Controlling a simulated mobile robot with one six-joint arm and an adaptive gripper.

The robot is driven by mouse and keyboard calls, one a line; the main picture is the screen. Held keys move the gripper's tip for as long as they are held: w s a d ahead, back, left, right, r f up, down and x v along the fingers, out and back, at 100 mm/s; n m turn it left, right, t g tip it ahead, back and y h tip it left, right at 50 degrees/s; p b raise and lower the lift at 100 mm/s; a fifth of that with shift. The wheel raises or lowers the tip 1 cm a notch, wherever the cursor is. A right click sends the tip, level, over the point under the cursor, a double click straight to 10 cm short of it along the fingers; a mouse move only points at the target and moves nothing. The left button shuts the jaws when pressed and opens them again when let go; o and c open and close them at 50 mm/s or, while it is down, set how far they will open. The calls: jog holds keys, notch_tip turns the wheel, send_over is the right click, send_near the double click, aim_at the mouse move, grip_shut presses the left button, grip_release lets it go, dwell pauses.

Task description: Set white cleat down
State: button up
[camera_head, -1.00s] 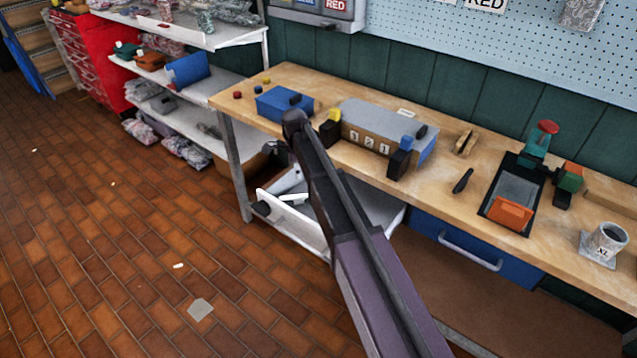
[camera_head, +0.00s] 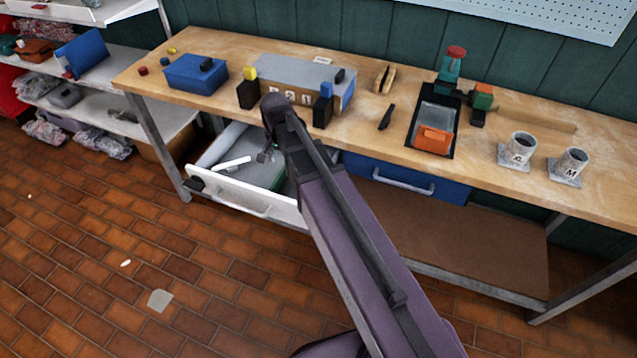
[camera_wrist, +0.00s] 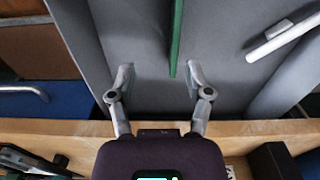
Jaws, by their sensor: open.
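The white cleat (camera_head: 234,163) lies in the open white drawer (camera_head: 228,199), left of my gripper in the head view. In the wrist view the cleat (camera_wrist: 280,42) lies slanted at the upper right on the grey drawer floor (camera_wrist: 225,30), apart from my fingers. My gripper (camera_wrist: 158,78) is open and empty above the drawer. A thin green divider (camera_wrist: 176,35) runs along the drawer just beyond and between the fingertips. In the head view my arm hides the drawer's right part and most of my gripper.
The wooden bench top (camera_head: 390,155) overhangs the drawer at the back. A closed blue drawer (camera_head: 405,180) is to the right.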

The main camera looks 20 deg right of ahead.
jog(key=s+d+n, duration=0.7)
jog(key=s, duration=0.4)
jog(key=shift+s+d, duration=0.35)
jog(key=shift+s, duration=0.05)
dwell(0.5)
